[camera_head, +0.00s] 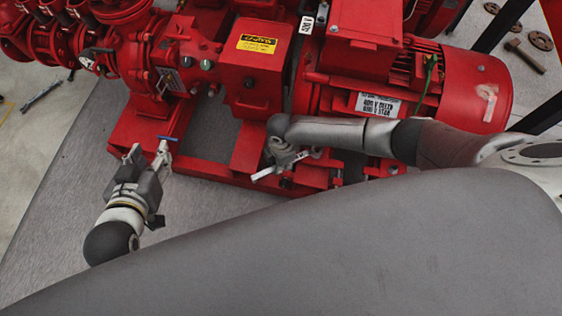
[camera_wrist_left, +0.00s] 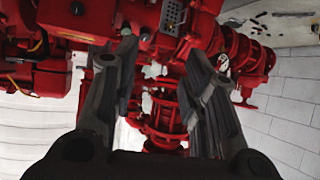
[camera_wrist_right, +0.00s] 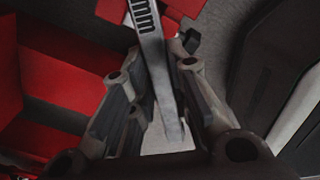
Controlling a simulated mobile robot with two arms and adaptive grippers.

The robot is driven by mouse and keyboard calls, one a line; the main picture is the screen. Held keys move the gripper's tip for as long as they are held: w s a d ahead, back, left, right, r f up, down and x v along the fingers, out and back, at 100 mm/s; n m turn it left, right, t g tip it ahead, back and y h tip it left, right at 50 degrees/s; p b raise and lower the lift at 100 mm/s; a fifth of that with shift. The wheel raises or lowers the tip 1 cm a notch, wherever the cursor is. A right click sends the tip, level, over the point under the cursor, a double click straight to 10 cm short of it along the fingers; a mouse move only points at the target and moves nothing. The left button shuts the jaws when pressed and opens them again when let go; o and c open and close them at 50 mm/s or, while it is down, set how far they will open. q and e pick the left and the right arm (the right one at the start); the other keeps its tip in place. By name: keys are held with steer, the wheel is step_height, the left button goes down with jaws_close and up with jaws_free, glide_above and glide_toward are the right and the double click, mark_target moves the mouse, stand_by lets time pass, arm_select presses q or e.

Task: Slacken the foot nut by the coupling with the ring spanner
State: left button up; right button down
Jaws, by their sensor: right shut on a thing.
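My right gripper (camera_head: 284,162) is low in front of the red base frame, below the coupling guard (camera_head: 258,62) and left of the motor (camera_head: 400,85). It is shut on a light grey spanner, whose light end (camera_head: 262,174) shows left of the gripper. In the right wrist view the spanner (camera_wrist_right: 152,65) runs lengthwise between the fingers. Its ring and any contact with a nut cannot be made out. The foot nut by the coupling cannot be told apart, with the gripper and arm in front. My left gripper (camera_head: 149,158) is open and empty beside the pump's base.
A small blue handle (camera_head: 168,138) is by the left fingertips. The pump (camera_head: 140,65) and pipework fill the upper left. Another spanner (camera_head: 40,96) lies on the left floor. A hammer (camera_head: 525,55) and flange rings (camera_head: 540,40) lie at upper right. The lower-left floor is clear.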

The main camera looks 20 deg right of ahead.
steer(key=shift+r, duration=0.25)
steer(key=shift+r+p, duration=0.35)
steer(key=shift+p, duration=0.25)
steer(key=shift+r+p, duration=0.4)
arm_select(q)
steer(key=s+a+f+g+y, duration=0.1)
steer(key=s+a+f+g, duration=0.1)
steer(key=s, duration=0.3)
steer(key=s+a+f+g, duration=0.1)
steer(key=s+f+g, duration=0.3)
steer(key=s+g, duration=0.1)
steer(key=shift+s+a+f+y, duration=0.3)
steer(key=shift+s+a+y, duration=0.1)
steer(key=shift+s, duration=0.25)
arm_select(e)
steer(key=shift+r, duration=0.25)
